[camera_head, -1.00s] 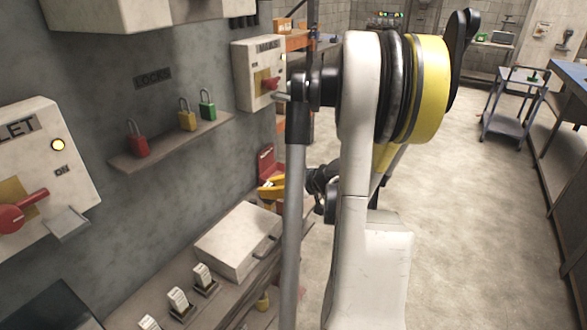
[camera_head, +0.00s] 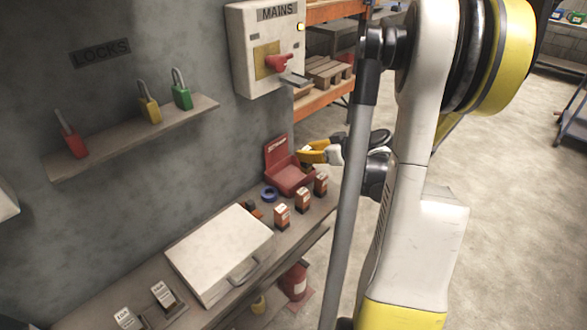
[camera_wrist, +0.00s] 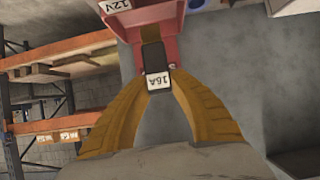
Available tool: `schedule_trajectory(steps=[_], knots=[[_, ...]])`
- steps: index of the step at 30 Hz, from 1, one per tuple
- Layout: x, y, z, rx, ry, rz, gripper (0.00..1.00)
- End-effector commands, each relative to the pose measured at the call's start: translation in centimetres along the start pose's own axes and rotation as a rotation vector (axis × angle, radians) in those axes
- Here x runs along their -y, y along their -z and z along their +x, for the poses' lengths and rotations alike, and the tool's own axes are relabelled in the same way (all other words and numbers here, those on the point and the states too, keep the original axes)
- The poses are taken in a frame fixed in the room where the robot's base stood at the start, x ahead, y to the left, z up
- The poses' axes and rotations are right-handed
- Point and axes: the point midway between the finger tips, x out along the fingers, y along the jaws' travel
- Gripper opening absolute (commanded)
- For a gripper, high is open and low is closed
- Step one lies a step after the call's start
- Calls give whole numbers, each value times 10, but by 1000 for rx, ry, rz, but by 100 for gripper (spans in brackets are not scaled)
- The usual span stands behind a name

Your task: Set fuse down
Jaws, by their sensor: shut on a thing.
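My gripper (camera_head: 318,152) is at the far end of the bench, beside the red open-topped holder. In the wrist view, its yellow fingers (camera_wrist: 157,92) are shut on a fuse (camera_wrist: 157,80), a dark block with a white label reading 16A. The fuse is held in front of the red holder (camera_wrist: 155,30); I cannot tell whether they touch. In the head view the red holder (camera_head: 291,180) stands on the bench (camera_head: 225,288), with my gripper just above its right side. The fuse is mostly hidden there by the fingers.
Several orange-brown labelled blocks (camera_head: 281,216) and a blue ring (camera_head: 269,194) sit on the bench near the holder. A white box (camera_head: 220,248) lies nearer. The MAINS switch box (camera_head: 265,50) and the lock shelf (camera_head: 130,138) are on the wall. An orange rack (camera_head: 325,90) stands behind.

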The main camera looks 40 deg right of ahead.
Motion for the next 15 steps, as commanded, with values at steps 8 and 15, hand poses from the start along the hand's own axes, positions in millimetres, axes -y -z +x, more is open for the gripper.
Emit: schedule_trajectory(steps=[8,15], knots=[[-6,-6,74,0,2,-2,0],[-8,-10,91,0,0,0,0]])
